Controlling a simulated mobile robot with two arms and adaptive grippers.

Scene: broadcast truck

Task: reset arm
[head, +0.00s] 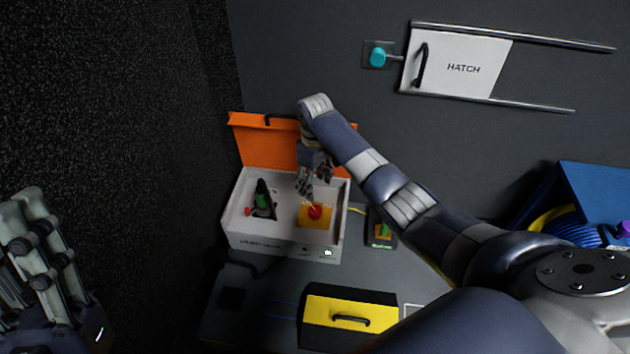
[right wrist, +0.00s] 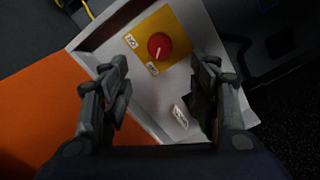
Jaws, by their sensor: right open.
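My right arm reaches in from the right in the head view. My right gripper (head: 306,188) is open and empty above the right half of an open white box (head: 283,244) with a raised orange lid (head: 268,145). Below it in the box is a red knob (head: 315,211) on a yellow plate (head: 303,221). In the right wrist view the red knob (right wrist: 160,46) shows beyond my open fingers (right wrist: 160,95), apart from them. My left gripper (head: 40,250) is at the left edge, away from the box, with its fingers apart and nothing between them.
A dark and green item (head: 262,196) is in the box's left half. A small device (head: 381,229) sits right of the box. A yellow drawer (head: 350,298) with a black handle is in front. A white hatch (head: 463,68) is on the wall. A blue bin (head: 590,190) stands at the right.

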